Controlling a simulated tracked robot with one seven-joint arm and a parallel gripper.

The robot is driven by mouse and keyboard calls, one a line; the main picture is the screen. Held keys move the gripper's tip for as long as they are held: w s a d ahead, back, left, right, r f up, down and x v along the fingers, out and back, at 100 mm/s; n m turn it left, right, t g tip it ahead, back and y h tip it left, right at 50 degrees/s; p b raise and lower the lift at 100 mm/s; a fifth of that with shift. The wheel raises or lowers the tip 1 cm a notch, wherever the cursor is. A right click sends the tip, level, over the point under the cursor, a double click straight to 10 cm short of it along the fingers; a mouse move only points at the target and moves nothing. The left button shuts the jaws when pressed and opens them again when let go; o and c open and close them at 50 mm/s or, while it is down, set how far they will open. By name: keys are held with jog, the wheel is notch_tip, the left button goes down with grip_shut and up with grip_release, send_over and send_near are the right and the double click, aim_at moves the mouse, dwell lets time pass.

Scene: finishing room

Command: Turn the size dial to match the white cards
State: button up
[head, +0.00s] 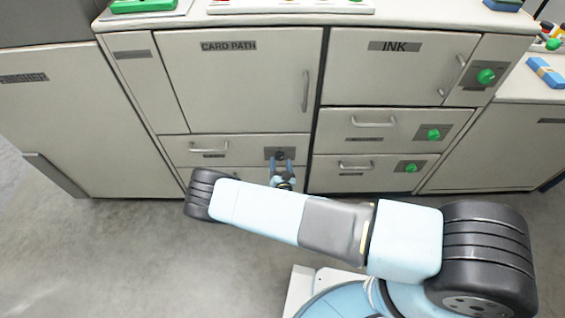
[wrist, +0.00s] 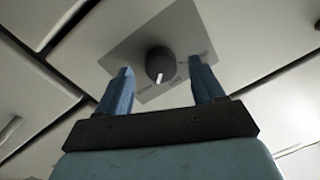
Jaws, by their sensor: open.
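The dark round dial (wrist: 159,62) sits on a grey plate (wrist: 185,28) on the cabinet front. A short white mark shows on its lower face. Small labels on the plate are too blurred to read. In the head view the dial (head: 280,155) is on the lower left drawer, below the CARD PATH door. My gripper (wrist: 160,76) is open, with one blue finger on each side of the dial and a gap to both. In the head view my gripper (head: 283,168) points at the plate. I cannot tell any white cards in either view.
The CARD PATH door (head: 240,75) and INK door (head: 395,65) are closed. Green knobs (head: 486,76) are on plates at the right. Drawer handles (head: 208,148) stick out nearby. The grey floor (head: 130,255) at the left is clear.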

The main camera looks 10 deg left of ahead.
jog(key=shift+x, duration=0.8)
